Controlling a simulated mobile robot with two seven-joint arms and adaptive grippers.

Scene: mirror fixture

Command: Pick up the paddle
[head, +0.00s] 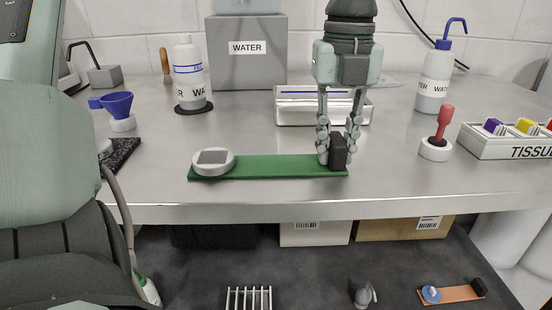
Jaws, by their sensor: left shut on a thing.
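The paddle is a flat green strip (275,167) with a black block (339,152) at its right end and a white round piece with a grey square face (213,161) at its left end. It lies level along the front part of the steel table; I cannot tell whether it touches the top. My left gripper (338,150) points down over the right end. Its fingers are closed around the black block, one on each side. My right gripper does not show.
Behind the gripper is a metal box (300,108). To the right are a red-handled stamp-like thing (439,140), a wash bottle (434,82) and a tissue rack (505,142). To the left are a blue funnel (116,104) and a WATER bottle (189,78). The steel table's front edge (270,210) is close.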

